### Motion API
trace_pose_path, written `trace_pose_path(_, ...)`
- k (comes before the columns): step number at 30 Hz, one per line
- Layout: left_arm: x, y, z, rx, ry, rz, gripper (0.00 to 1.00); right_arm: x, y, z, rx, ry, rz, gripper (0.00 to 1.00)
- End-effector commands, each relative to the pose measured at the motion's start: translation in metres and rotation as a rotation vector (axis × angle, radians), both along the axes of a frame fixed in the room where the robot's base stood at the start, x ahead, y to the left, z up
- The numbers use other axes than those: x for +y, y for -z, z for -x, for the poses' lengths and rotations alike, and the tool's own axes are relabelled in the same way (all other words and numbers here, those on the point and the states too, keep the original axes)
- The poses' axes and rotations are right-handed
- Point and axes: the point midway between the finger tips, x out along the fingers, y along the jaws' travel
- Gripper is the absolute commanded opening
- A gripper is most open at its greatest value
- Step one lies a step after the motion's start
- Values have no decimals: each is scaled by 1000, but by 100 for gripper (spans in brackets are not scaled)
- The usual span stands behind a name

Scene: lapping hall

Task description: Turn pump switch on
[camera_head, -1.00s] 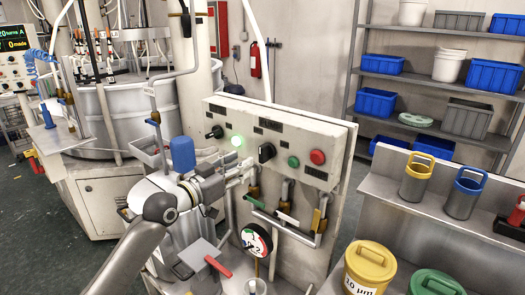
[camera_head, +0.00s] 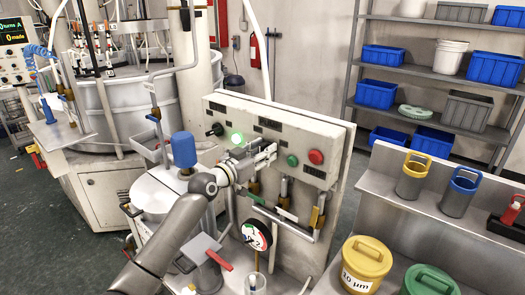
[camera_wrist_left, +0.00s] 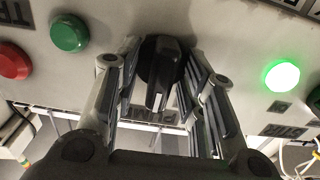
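The pump switch is a black rotary knob (camera_wrist_left: 162,72) with a pale mark on its grip, on the pale control panel (camera_head: 325,145). In the left wrist view its grip points toward the bottom of the picture, at an upside-down label that seems to read PUMP. My left gripper (camera_head: 270,152) is at the panel and hides most of the knob in the head view. In the wrist view the gripper (camera_wrist_left: 160,62) is open, one finger on each side of the knob. I cannot tell whether the fingers touch it. My right gripper is not in view.
A lit green lamp (camera_head: 237,139) and another black knob (camera_head: 215,130) are left of my gripper. A green button (camera_head: 292,160) and a red button (camera_head: 316,157) are to its right. Pipes with brass valves and a pressure gauge (camera_head: 257,236) are below. A blue-capped device (camera_head: 184,150) stands left of my arm.

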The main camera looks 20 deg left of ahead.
Motion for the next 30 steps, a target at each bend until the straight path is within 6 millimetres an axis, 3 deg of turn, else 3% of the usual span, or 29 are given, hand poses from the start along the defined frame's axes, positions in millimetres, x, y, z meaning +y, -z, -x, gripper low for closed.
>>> trace_pose_path(5,0,0,0,0,0,0,35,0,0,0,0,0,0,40)
trace_pose_path(13,0,0,0,0,0,1,0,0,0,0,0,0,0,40)
trace_pose_path(23,0,1,0,-8,1,-26,0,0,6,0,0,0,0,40)
trace_pose_path(30,0,4,1,-47,0,-145,0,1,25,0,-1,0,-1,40)
